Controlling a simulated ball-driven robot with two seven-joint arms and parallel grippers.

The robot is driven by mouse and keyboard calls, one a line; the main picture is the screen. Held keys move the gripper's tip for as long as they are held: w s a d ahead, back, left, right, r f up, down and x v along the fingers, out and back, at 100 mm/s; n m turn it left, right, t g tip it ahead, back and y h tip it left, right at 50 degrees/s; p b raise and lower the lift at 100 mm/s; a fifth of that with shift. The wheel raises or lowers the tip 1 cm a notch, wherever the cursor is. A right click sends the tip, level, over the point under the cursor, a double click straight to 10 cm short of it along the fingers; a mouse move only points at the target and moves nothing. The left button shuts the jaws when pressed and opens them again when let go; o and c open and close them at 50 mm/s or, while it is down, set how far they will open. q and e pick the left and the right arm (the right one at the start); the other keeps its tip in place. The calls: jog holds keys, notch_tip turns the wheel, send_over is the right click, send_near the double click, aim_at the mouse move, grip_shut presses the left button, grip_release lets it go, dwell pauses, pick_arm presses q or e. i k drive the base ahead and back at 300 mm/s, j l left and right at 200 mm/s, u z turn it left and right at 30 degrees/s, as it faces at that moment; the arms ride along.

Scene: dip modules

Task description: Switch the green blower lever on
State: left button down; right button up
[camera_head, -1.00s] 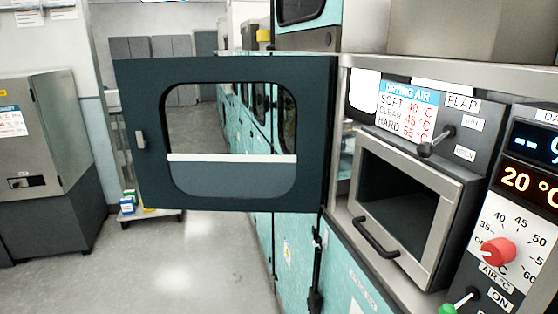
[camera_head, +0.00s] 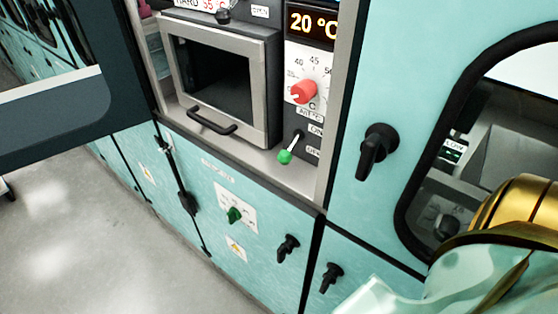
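The green-tipped lever (camera_head: 285,156) sits on the dark control panel below the red dial. Its shaft slants down and to the left, with the green knob at the low end. An "ON" label (camera_head: 316,130) is to the right of its upper end, and a second, partly readable label (camera_head: 314,152) sits lower. Neither gripper's fingers show. A gold and pale translucent part at the lower right appears to be my own arm, apart from the lever in the picture.
A red dial (camera_head: 303,91) is above the lever, under a "20 °C" display (camera_head: 313,22). A framed door with a black handle (camera_head: 212,121) is to the left. A dark open door (camera_head: 60,112) fills the left.

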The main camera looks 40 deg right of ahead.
aim_at(284, 157)
jog(key=z, duration=0.45)
jog(key=j+z, duration=0.15)
jog(key=z, duration=0.75)
jog(key=k+z, duration=0.1)
jog(key=z, duration=0.35)
